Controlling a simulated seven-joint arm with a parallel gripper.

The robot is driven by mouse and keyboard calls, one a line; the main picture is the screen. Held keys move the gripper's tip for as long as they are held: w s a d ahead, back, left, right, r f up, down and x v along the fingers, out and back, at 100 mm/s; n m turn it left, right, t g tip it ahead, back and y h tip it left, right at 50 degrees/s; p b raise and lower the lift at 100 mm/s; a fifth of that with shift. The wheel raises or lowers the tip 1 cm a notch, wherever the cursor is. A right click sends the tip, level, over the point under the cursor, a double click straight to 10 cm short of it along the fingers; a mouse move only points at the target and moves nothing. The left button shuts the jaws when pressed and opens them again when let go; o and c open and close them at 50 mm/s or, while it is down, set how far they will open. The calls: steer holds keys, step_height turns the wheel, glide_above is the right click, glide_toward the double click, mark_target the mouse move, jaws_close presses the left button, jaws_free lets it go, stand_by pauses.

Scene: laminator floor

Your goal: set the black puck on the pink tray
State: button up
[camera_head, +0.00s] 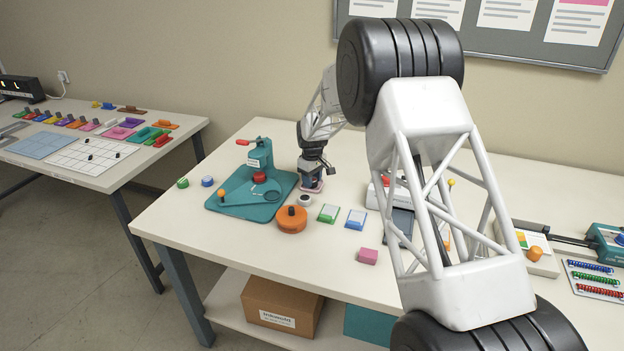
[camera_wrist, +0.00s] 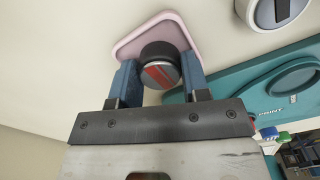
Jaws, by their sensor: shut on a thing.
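The black puck (camera_wrist: 160,50), with a red stripe across its face, sits between my gripper's two blue fingers (camera_wrist: 159,74) in the wrist view. My gripper is shut on it. The pink tray (camera_wrist: 128,43) lies behind the puck in that view, and the puck overlaps much of it. I cannot tell whether the puck touches the tray. In the head view my gripper (camera_head: 313,180) is low at the table's middle, right of the teal press. A pink edge of the tray (camera_head: 316,188) shows below it; the puck is not clear there.
The teal press base (camera_head: 236,207) is close on the left. A white round piece with a dark top (camera_head: 305,200) stands just in front of the tray. An orange round container (camera_head: 291,220), green block (camera_head: 328,213) and blue block (camera_head: 356,219) are nearby.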

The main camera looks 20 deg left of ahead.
steer(key=o, duration=1)
step_height(320, 180, up, 12)
steer(key=shift+r, duration=0.1)
stand_by(1.0)
